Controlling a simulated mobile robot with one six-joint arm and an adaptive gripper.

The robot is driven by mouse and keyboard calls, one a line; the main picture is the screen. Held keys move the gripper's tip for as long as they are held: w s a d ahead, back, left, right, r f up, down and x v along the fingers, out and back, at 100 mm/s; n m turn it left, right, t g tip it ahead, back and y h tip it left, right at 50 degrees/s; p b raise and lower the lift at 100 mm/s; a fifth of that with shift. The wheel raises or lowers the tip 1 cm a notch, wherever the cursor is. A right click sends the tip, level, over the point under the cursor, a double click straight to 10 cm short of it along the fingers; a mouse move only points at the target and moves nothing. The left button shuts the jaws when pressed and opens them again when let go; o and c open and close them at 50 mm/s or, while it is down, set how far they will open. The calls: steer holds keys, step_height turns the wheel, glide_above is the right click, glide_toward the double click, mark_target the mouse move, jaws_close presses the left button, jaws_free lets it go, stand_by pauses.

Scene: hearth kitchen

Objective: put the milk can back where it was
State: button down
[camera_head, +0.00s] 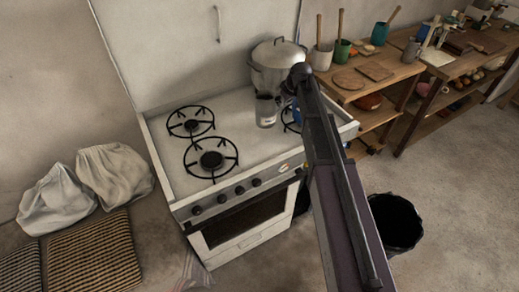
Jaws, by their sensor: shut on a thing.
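The milk can (266,113), a small grey metal can with a dark top, is upright at the right part of the white stove top (240,133). My gripper (276,95) reaches in from the right and is shut on the can near its upper part. The fingertips are small and dark here, and my arm covers part of the area to the right. I cannot tell whether the can's base touches the stove top.
A large lidded pot (278,66) stands close behind the can. Black burner grates (211,159) lie to the left. A wooden shelf (385,83) with cups and boards is to the right, and a black bin (396,222) stands on the floor.

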steer(key=shift+s+a+f+b, duration=0.2)
steer(key=shift+a+f+b, duration=0.1)
steer(key=shift+a+f, duration=0.25)
steer(key=shift+s+a+f+b, duration=0.15)
steer(key=shift+a+f+b, duration=0.15)
steer(key=shift+a+f, duration=0.2)
step_height(320, 180, down, 6)
steer(key=b, duration=0.6)
steer(key=shift+f, duration=0.2)
steer(key=shift+f+b, duration=1.75)
steer(key=shift+b, duration=0.25)
steer(key=shift+f, duration=0.15)
steer(key=c, duration=0.7)
jaws_free()
steer(key=shift+r, duration=0.2)
